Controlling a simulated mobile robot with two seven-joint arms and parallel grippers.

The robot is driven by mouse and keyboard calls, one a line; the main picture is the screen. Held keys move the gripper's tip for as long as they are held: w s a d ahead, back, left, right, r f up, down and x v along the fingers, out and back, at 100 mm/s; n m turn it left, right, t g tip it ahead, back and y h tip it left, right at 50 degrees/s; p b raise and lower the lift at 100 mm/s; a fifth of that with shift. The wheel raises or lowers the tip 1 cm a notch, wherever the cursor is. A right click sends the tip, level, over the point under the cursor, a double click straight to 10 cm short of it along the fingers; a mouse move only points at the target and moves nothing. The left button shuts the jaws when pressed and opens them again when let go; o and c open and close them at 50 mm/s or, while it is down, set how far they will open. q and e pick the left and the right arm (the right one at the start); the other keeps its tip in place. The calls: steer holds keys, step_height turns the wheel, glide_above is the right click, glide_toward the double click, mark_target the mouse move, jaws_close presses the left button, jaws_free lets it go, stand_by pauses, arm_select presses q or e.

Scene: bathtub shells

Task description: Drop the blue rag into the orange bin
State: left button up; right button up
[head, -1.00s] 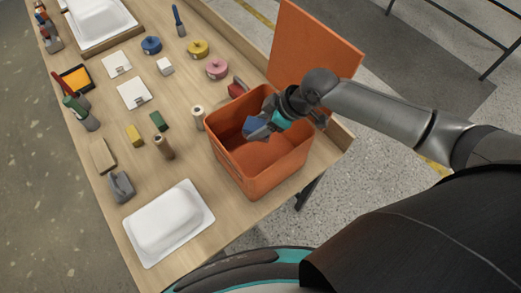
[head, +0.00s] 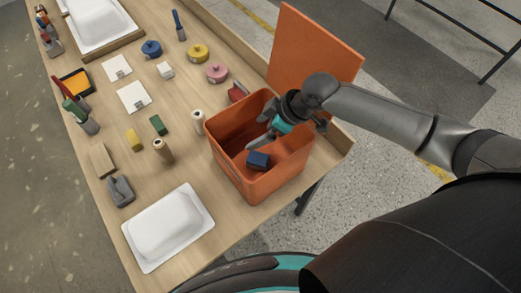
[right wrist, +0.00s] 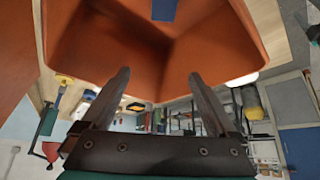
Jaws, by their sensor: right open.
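The blue rag (head: 258,160), a small dark blue folded block, is inside the orange bin (head: 262,190), apart from my gripper. In the right wrist view the rag (right wrist: 164,9) shows at the top edge against the bin's orange inside (right wrist: 150,60). The bin stands at the table's right end with its lid (head: 312,50) raised behind it. My right gripper (head: 262,143) is open and empty, with its fingers over the bin's opening. Its two fingers (right wrist: 158,95) are spread apart in the right wrist view. My left gripper is out of view.
The wooden table (head: 190,100) holds several tape rolls, blocks and tools left of the bin. A white tub shell (head: 168,225) lies at the near edge, another (head: 100,22) at the far end. A red object (head: 238,92) sits just behind the bin.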

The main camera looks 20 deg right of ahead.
steer(key=v, duration=1.5)
